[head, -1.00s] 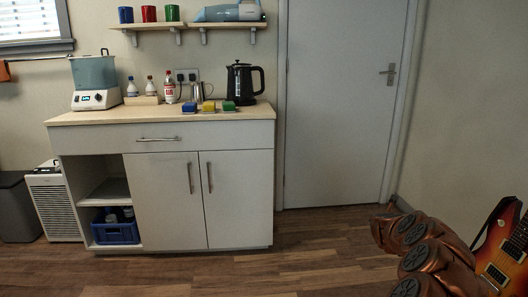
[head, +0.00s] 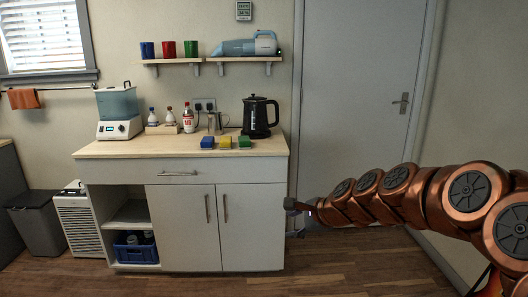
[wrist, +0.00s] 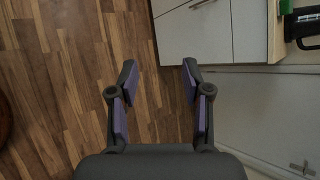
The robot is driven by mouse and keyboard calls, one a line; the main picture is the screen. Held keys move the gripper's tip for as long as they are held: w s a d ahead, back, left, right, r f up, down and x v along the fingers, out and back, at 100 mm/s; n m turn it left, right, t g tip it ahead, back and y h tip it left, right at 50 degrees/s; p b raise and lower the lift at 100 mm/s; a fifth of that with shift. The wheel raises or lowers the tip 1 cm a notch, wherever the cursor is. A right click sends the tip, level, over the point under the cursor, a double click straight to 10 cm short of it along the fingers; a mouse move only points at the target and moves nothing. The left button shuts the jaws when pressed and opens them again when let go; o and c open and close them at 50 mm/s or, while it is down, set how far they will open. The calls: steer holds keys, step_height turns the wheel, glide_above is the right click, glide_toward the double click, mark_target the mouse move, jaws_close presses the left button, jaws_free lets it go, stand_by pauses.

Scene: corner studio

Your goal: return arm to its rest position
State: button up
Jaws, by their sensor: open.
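My arm reaches in from the right side of the head view, copper-coloured and nearly level. My gripper (head: 294,205) is at its left end, in front of the right edge of the white cabinet and the door. In the wrist view my gripper (wrist: 157,78) shows two dark fingers with purple inner pads, spread apart. Nothing is between them but wood floor and, beyond, the cabinet's lower front. My gripper touches nothing that I can see.
The white cabinet (head: 182,225) carries a black kettle (head: 258,118), several bottles and blue, yellow and green blocks. A closed door (head: 355,100) stands behind my arm. A guitar (head: 490,284) is partly hidden below the arm at lower right. Open floor (head: 330,265) lies in front.

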steer(key=s+r+n+g+h+p, duration=0.1)
steer(key=s+r+n+g+p, duration=0.25)
steer(key=s, duration=0.65)
steer(key=s+r+n+g+h+p, duration=0.1)
steer(key=s+r+n+p, duration=0.2)
steer(key=s+n+p, duration=0.5)
steer(key=s+d+r+n+g+h+p, duration=0.1)
steer(key=s+d+p, duration=0.1)
steer(key=s, duration=0.6)
steer(key=s+d+r+n+g+h+p, duration=0.2)
steer(key=s+d, duration=0.2)
steer(key=s, duration=0.4)
steer(key=s+d+r+n+g+h+p, duration=0.1)
steer(key=s+d, duration=0.3)
steer(key=s, duration=0.4)
steer(key=shift+s+r+n+g+p, duration=0.15)
steer(key=shift+s+n+g+p, duration=0.1)
steer(key=shift+n+g+p, duration=0.3)
steer(key=shift+c, duration=0.7)
steer(key=shift+d, duration=0.2)
